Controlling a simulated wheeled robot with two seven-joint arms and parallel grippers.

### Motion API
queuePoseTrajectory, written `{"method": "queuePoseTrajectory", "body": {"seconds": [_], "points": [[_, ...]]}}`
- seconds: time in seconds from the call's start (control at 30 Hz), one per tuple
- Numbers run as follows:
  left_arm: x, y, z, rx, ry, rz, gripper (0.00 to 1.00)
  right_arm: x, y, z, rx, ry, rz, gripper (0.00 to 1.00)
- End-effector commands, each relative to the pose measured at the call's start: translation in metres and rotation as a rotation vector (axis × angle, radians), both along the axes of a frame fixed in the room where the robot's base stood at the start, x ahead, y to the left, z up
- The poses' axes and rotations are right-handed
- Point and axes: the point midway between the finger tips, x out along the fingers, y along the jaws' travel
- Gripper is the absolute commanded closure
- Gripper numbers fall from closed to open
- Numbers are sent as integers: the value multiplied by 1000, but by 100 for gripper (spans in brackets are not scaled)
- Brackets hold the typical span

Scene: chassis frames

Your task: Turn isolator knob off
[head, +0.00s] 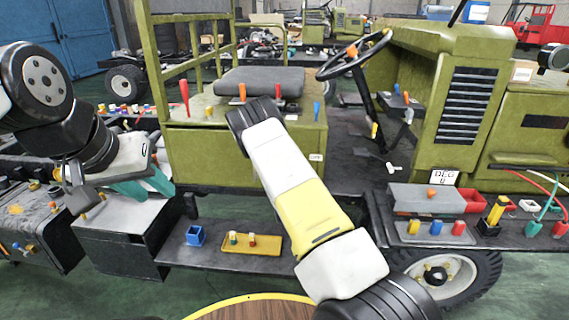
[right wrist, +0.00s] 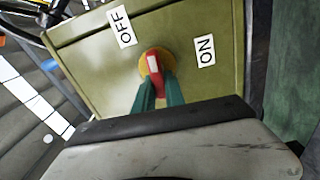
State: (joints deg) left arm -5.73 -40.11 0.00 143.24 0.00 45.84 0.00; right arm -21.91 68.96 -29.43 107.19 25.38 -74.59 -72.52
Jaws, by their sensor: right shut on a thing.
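The isolator knob (right wrist: 156,70) is red with a white pointer mark, on a round yellow base (right wrist: 141,62) fixed to an olive panel (right wrist: 92,75). Its white mark points up in the right wrist view, between the OFF label (right wrist: 122,27) at upper left and the ON label (right wrist: 206,50) at right. My right gripper (right wrist: 158,84) is shut on the knob, with a green finger at each side. In the head view my right arm hides the knob and that gripper. My left gripper (head: 148,184) is empty at the left, its teal fingers apart.
The olive vehicle has a grey seat (head: 258,81), a steering wheel (head: 353,55) and colored levers. Below my left gripper is a grey-topped box (head: 120,214). A yellow tray (head: 252,243) and a blue bin (head: 195,236) sit on the low shelf.

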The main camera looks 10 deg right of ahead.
Motion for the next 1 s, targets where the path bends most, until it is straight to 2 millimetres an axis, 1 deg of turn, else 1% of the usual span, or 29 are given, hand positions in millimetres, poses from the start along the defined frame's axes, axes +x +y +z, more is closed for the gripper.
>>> {"method": "queuePoseTrajectory", "body": {"seconds": [0.3,0.77,0.8,0.87,0.9,1.0], "points": [[0,0,0,0,0,0,64,-1,-1,-2,-83,26,-3,100],[0,0,0,0,0,0,64,-1,-2,-3,-93,30,-4,100],[0,0,0,0,0,0,64,-1,-2,-3,-93,30,-4,77],[0,0,0,0,0,0,64,-1,-2,-3,-92,30,-3,66],[0,0,0,0,0,0,64,-1,-2,-3,-93,29,-3,64],[0,0,0,0,0,0,64,-1,-1,-2,-92,29,-2,64]]}}
